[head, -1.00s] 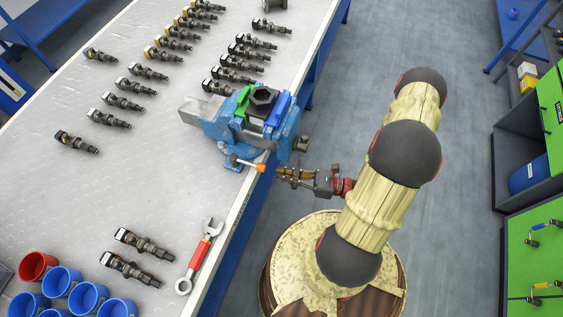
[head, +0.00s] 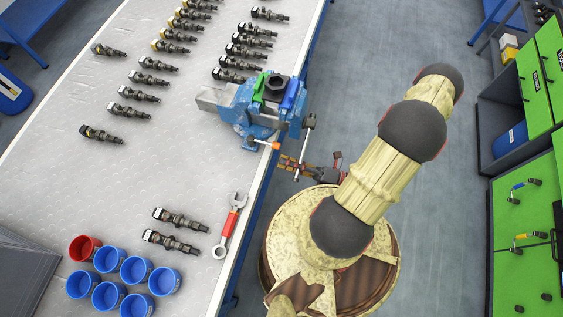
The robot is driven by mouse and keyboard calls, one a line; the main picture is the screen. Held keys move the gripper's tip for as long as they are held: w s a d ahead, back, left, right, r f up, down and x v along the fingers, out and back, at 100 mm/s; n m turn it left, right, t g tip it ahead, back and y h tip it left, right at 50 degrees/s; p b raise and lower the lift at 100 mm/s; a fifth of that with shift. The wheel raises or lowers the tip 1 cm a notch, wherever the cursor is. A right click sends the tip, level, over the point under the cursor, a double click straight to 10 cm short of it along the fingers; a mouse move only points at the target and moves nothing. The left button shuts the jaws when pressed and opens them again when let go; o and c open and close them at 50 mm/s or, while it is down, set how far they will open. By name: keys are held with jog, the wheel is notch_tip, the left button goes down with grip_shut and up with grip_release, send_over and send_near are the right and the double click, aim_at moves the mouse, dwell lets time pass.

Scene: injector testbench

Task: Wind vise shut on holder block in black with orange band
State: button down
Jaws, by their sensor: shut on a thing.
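The blue vise (head: 236,108) is mounted at the right edge of the bench. Its jaws carry a green liner and a blue liner (head: 290,92). The black holder block (head: 275,84) sits between the liners, with a dark hexagonal opening on top. I cannot make out an orange band on it, nor whether both liners touch it. The vise handle (head: 309,132) is a thin bar with a knobbed end, at the vise's right front and slanting down in the picture. My gripper (head: 297,166) is shut on the handle's lower part, just off the bench edge. Its fingertips are small and partly hidden.
A lever with an orange tip (head: 275,146) sticks out low on the vise, close to my gripper. Several injectors (head: 181,219) lie on the bench (head: 150,190). A red-handled wrench (head: 230,225) and blue and red cups (head: 134,269) are nearer. Green cabinets (head: 526,210) stand right.

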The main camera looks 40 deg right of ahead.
notch_tip(320, 180, up, 6)
jog(key=m+t+h+p, duration=0.1)
jog(key=m+p, duration=0.4)
jog(key=m, duration=0.1)
jog(key=shift+r+h, duration=0.25)
jog(key=shift+h, duration=0.05)
jog(key=c, duration=2.2)
grip_release()
jog(key=shift+s+d, duration=0.1)
jog(key=shift+s, duration=0.1)
jog(key=shift+o, duration=1.1)
jog(key=v, duration=1.1)
jog(key=shift+s+d, duration=0.15)
jog(key=shift+s, duration=0.2)
